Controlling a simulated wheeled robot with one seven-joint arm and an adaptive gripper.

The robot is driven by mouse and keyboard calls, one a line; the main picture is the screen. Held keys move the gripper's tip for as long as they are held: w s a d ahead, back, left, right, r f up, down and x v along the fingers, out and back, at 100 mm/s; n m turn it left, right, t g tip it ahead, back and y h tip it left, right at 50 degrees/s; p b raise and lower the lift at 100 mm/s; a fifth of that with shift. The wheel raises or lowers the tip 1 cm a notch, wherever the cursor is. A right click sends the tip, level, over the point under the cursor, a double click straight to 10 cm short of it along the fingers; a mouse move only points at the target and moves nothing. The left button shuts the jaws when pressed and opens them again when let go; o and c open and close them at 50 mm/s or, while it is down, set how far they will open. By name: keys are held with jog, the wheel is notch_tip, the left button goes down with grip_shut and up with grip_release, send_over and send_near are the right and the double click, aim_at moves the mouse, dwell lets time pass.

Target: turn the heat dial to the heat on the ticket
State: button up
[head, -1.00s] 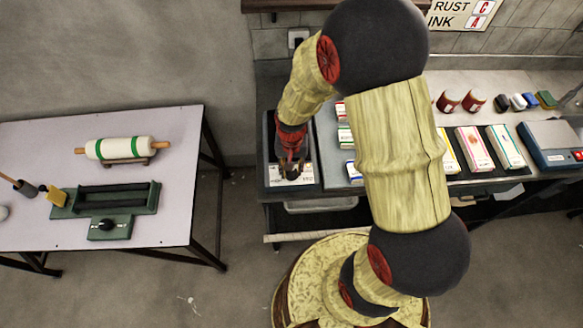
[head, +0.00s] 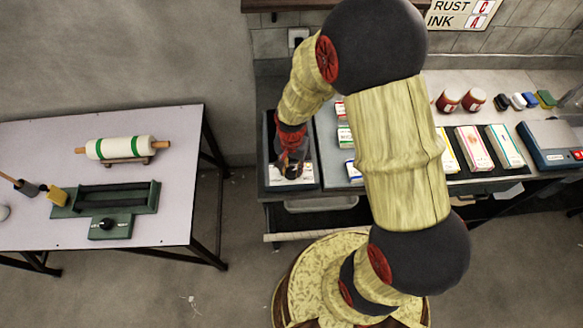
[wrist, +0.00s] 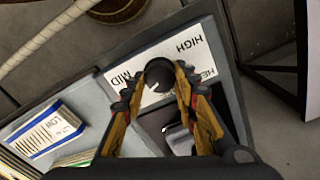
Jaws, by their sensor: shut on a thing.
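The heat dial (wrist: 157,86) is a small dark round knob on a white plate (wrist: 195,45) in the wrist view. The plate reads HIGH and MID, with a partly covered HEAT label. My gripper (wrist: 159,76) is shut on the dial, one finger on each side of it. A small pale mark shows on the knob, but the exact setting is hard to tell. In the head view my gripper (head: 291,168) is over the white plate (head: 280,181) at the front of a dark unit. I cannot pick out the ticket clearly.
Several small boxes (head: 472,148) lie on the bench right of the dial, partly behind my arm. A blue-grey machine (head: 550,143) is farther right. A separate table (head: 60,140) at left holds a roller (head: 120,148) and a green tray (head: 112,200).

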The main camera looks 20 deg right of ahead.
aim_at(291, 171)
jog(key=o, duration=1.1)
jog(key=shift+o, duration=0.3)
jog(key=shift+r, duration=0.1)
notch_tip(291, 171, up, 12)
